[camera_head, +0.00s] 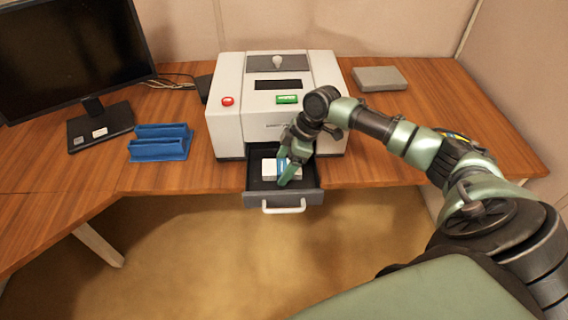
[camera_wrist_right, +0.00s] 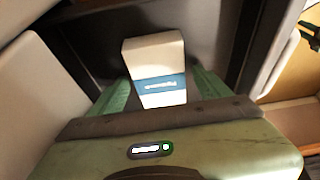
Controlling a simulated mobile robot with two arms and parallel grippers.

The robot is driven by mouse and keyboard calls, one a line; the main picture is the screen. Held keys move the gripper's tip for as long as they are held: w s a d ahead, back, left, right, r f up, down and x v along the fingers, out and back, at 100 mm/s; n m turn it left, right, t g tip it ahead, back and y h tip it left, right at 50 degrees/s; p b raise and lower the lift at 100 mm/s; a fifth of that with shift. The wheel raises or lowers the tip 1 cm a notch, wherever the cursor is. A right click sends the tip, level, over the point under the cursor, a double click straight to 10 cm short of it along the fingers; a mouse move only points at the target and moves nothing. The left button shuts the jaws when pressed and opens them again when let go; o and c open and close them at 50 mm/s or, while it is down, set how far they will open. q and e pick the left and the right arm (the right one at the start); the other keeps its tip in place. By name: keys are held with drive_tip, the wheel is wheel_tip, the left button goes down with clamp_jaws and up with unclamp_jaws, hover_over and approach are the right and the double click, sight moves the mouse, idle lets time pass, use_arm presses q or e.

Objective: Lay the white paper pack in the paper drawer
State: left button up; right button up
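The white paper pack (camera_head: 268,168) has a blue band and is inside the open paper drawer (camera_head: 256,199). The drawer is dark grey with a white handle and is pulled out from the printer's front. My right gripper (camera_head: 286,170) reaches down into the drawer. In the right wrist view the pack (camera_wrist_right: 154,55) sits between my green fingers (camera_wrist_right: 158,92), which appear to press on both its sides. I cannot tell whether the pack touches the drawer floor (camera_wrist_right: 205,35). My left gripper is not in view.
The white printer (camera_head: 228,125) stands on the wooden desk (camera_head: 385,162), with a red button and a green display. A blue holder (camera_head: 160,148) and a monitor (camera_head: 75,50) are to its left. A grey box (camera_head: 380,78) is at the back right.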

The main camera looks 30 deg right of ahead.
drive_tip(key=v, duration=1.2)
drive_tip(key=shift+r, duration=0.15)
